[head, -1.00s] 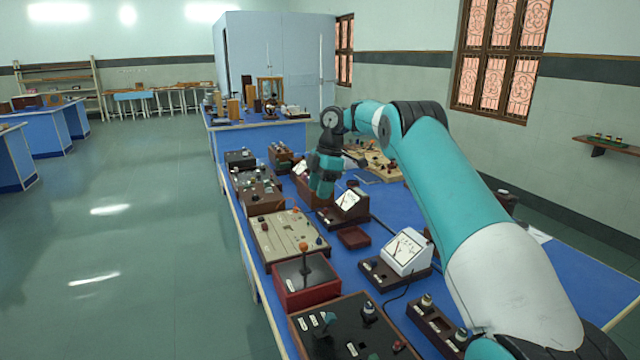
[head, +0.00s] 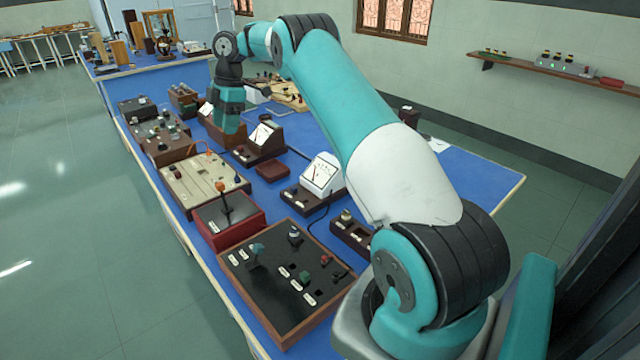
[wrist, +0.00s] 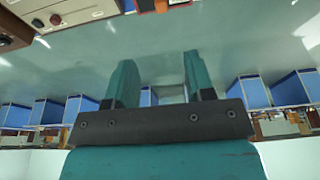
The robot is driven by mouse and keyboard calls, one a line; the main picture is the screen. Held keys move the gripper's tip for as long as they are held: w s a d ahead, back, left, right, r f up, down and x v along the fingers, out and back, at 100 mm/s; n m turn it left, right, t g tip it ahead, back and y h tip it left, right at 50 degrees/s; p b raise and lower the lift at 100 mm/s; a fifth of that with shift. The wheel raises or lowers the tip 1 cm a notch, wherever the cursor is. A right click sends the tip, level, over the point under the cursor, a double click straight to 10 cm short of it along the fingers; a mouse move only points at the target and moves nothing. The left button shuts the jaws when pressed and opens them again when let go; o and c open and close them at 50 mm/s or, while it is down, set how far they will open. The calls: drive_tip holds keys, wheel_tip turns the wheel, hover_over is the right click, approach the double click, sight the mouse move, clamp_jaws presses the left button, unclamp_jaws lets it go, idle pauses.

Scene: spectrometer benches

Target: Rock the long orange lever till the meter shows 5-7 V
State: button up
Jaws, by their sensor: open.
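A lever with an orange knob (head: 221,187) stands up from a dark red box (head: 233,232) near the bench's left edge. A second, thin orange piece (head: 197,147) shows at the back of the beige board, and I cannot tell if it is a lever. White-faced meters stand to the right: a near one (head: 322,174), a middle one (head: 262,134) and a far one (head: 207,109). Their readings are too small to make out. My gripper (head: 228,128) hangs by the middle and far meters, away from the red box. In the wrist view its fingers (wrist: 155,85) are apart and empty.
A black-topped control box (head: 290,270) stands nearest on the blue bench (head: 470,180). A beige board (head: 200,182) lies behind the red box. A small dark red block (head: 272,171) lies between the meters. Open floor (head: 70,240) runs along the left.

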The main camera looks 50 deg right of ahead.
idle(0.7)
drive_tip(key=h, duration=0.3)
hover_over(220, 183)
drive_tip(key=shift+g, duration=0.3)
wheel_tip(220, 183, down, 16)
drive_tip(key=p, duration=0.5)
drive_tip(key=shift+a+p, duration=0.1)
drive_tip(key=shift+p, duration=0.3)
drive_tip(key=shift+c, duration=0.2)
clamp_jaws()
